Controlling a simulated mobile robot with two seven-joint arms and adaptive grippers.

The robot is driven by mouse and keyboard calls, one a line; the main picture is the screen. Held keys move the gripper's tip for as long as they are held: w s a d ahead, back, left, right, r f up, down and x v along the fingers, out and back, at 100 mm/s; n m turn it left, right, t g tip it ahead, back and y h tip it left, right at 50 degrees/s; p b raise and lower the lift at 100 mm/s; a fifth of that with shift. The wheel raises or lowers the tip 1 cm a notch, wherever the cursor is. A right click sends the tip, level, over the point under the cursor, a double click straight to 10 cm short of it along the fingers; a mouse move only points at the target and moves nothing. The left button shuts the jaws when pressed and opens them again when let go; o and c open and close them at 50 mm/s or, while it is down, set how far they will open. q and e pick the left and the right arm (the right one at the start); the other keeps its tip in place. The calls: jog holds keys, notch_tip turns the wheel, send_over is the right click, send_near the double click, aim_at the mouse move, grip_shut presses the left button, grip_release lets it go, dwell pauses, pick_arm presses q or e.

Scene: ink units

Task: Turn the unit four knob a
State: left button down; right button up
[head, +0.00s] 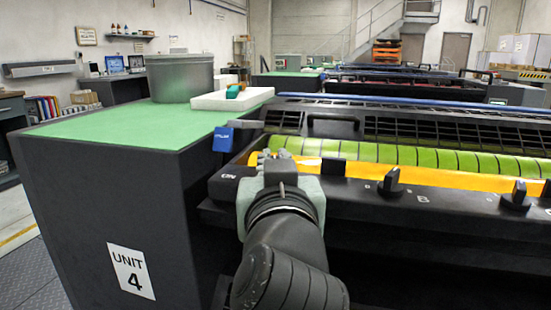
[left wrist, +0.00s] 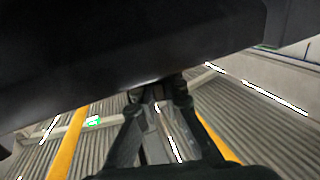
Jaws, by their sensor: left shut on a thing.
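The unit four machine, marked by a white "UNIT 4" label (head: 131,271), fills the front of the head view. Its black front ledge carries dark knobs; one (head: 391,182) stands beside the letter B (head: 420,198), right of my arm. My left gripper (head: 276,157) is at the ledge's left part, shut on what appears to be knob a. My gripper and wrist hide that knob and its letter. In the left wrist view my fingers (left wrist: 158,95) come together at the edge of a dark surface; the knob cannot be made out. My right gripper is out of view.
Another knob (head: 517,195) stands farther right on the ledge. A blue tag (head: 223,139) hangs at the left end. The green top (head: 110,127) holds a grey metal drum (head: 180,78) and a white pad (head: 232,98). A green-striped roller (head: 430,157) lies behind the ledge.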

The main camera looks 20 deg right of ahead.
pick_arm(q)
jog(key=shift+f+n+y, duration=0.1)
jog(key=shift+n+y, duration=0.5)
jog(key=shift+y, duration=0.3)
jog(key=c, duration=1.6)
grip_release()
jog(key=shift+s, duration=0.25)
jog(key=s, duration=0.4)
jog(key=s+a, duration=0.1)
jog(key=s, duration=0.2)
jog(key=shift+a, duration=0.1)
